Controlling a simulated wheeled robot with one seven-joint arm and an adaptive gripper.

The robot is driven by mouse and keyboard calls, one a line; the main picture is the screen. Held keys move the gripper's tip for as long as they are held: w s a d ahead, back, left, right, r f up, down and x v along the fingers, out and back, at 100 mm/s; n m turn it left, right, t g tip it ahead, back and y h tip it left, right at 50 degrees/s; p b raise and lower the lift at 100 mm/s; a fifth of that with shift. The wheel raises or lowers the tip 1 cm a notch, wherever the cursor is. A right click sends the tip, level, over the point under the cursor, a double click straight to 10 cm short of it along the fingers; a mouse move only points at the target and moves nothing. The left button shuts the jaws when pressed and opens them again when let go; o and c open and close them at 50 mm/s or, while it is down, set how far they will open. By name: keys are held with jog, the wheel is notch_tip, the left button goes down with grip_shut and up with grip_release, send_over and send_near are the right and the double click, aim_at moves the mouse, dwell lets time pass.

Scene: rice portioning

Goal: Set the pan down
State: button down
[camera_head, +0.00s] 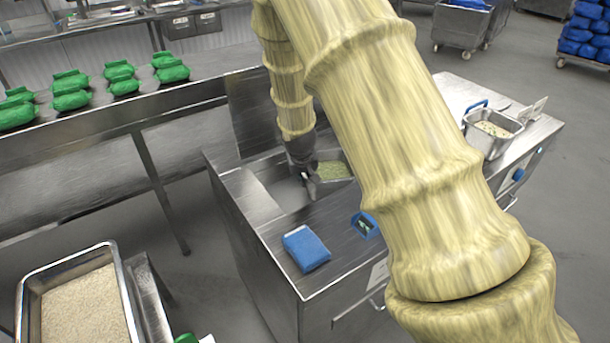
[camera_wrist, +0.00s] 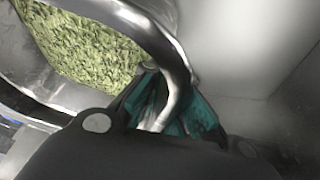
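The pan (camera_wrist: 25,100) is metal and holds green grain-like bits. It fills the upper left of the wrist view. In the head view its green contents show beside my gripper (camera_head: 310,185), over the recessed part of the steel counter (camera_head: 240,190). My gripper (camera_wrist: 175,110) has teal finger pads closed around the pan's curved metal handle (camera_wrist: 165,45). My arm hides part of the pan in the head view. I cannot tell whether the pan touches the surface below.
A blue block (camera_head: 306,248) and a blue-framed display (camera_head: 365,225) are at the counter's front. A metal container (camera_head: 490,145) with pale contents stands at right. A rice tray (camera_head: 128,290) is lower left. Green bags (camera_head: 70,98) lie on the left bench.

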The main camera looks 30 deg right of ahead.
jog(key=c, duration=2)
grip_release()
jog(key=shift+f, duration=0.1)
jog(key=o, duration=0.4)
jog(key=shift+c, duration=0.2)
jog(key=v, duration=1.2)
jog(key=shift+b, duration=0.45)
